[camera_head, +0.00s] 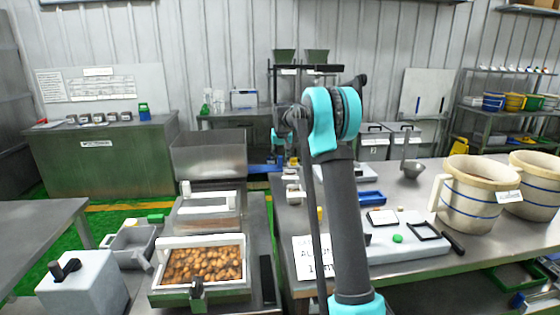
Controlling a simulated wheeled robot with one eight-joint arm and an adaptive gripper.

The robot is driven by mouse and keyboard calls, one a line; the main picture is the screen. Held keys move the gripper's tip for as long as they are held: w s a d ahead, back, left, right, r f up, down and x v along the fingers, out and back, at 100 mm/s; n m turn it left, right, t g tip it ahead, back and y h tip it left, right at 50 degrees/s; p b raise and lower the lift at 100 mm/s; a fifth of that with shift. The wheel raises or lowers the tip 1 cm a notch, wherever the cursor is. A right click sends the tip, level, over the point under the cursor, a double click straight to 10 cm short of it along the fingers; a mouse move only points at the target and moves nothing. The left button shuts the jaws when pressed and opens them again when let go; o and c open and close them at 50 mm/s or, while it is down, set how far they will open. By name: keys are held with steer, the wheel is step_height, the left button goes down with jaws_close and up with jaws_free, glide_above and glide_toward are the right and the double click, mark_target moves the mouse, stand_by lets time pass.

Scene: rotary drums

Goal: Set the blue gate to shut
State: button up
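I cannot make out a blue gate with certainty. A small flat blue part (262,168) shows behind the grey metal hopper (208,160), partly hidden, and I cannot tell what it is. A shallow blue tray (371,197) lies on the right-hand bench. My arm rises from the bottom centre to a teal joint near the middle of the picture and hides part of the bench behind it. I cannot make out my gripper or its fingers in this view.
A white-framed tray of brown lumps (203,265) stands at front left, with a grey box with a black knob (80,285) beside it. The steel right-hand bench (420,285) holds cream buckets (475,195) and a white board (400,240). Green floor shows at left.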

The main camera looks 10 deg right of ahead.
steer(key=shift+w+f, duration=0.25)
steer(key=shift+f, duration=0.3)
jaws_close()
